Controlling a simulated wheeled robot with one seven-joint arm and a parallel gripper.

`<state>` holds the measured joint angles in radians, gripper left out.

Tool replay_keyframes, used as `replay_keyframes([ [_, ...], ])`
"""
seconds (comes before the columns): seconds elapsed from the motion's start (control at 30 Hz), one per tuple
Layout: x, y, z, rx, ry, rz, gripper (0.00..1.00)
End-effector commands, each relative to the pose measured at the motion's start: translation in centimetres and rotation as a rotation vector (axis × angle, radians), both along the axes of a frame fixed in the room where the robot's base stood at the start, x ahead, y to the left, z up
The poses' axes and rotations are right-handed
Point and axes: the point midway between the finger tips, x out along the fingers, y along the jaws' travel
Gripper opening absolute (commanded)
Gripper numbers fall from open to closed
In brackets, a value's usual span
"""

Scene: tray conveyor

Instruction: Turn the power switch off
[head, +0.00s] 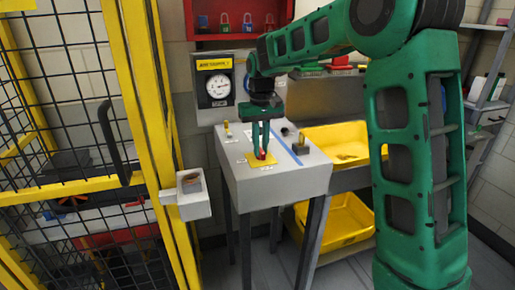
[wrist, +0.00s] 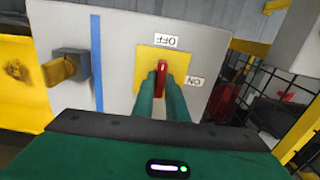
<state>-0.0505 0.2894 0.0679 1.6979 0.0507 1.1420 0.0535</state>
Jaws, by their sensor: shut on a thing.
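The power switch is a red handle (head: 262,155) on a yellow plate (head: 252,161), on the sloped top of a grey box. In the wrist view the red handle (wrist: 162,74) stands in the middle of the yellow plate (wrist: 146,58). It appears lined up toward the OFF label (wrist: 165,41); the ON label (wrist: 195,82) is to its right. My gripper (head: 263,148) reaches down from above, its green fingers shut on the red handle. In the wrist view the fingertips (wrist: 162,88) lie on both sides of the handle and hide its lower part.
Past a blue stripe (wrist: 97,62) on the grey box (head: 282,186) is another switch with a yellow knob (wrist: 60,69). A gauge (head: 218,88) stands behind. A yellow-framed mesh cage (head: 150,110) is at left. Yellow trays (head: 335,222) are at right.

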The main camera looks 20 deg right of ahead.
Motion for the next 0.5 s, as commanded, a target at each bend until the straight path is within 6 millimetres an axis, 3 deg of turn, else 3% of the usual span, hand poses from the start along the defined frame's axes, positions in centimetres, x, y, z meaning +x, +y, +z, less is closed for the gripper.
replay_keyframes([
  [0.13,0.3,0.0,0.22,0.001,-0.011,0.0,0.0],
  [0.17,0.29,0.0,0.21,0.001,-0.011,0.0,0.2],
  [0.2,0.27,0.0,0.19,0.001,-0.01,0.0,0.29],
  [0.5,0.09,-0.01,0.11,0.0,-0.003,-0.001,0.31],
])
